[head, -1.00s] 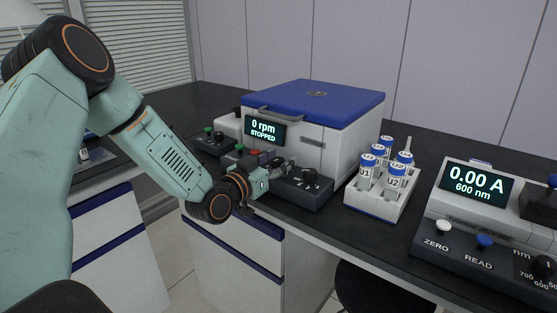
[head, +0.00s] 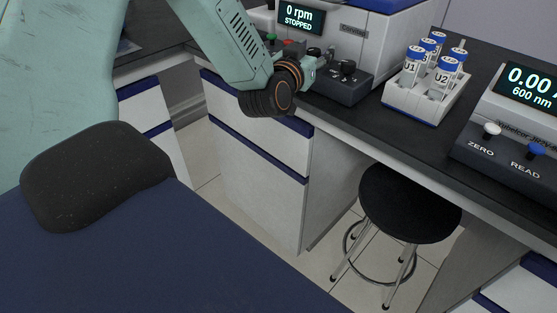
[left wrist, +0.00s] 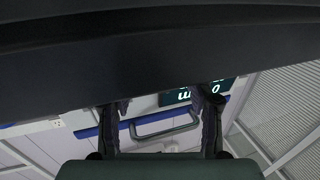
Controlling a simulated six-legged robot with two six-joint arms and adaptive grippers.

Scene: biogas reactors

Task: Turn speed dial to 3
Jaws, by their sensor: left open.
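The white centrifuge (head: 366,46) has a blue lid and a display (head: 300,18) reading "0 rpm STOPPED". A black dial (head: 347,66) sits on its dark front control panel (head: 345,88); its setting is too small to read. My left gripper (head: 322,56) is at the front panel, just left of the dial, and I cannot tell whether it touches anything. In the left wrist view its two dark fingers (left wrist: 162,104) are apart, with nothing seen between them but the background. A dark panel edge (left wrist: 150,65) fills the upper part there. My right gripper is not in view.
A white rack (head: 424,104) of blue-capped tubes stands right of the centrifuge. A spectrophotometer (head: 515,130) reading 600 nm is further right. The bench's front edge runs below them. A round black stool (head: 410,200) stands under the bench.

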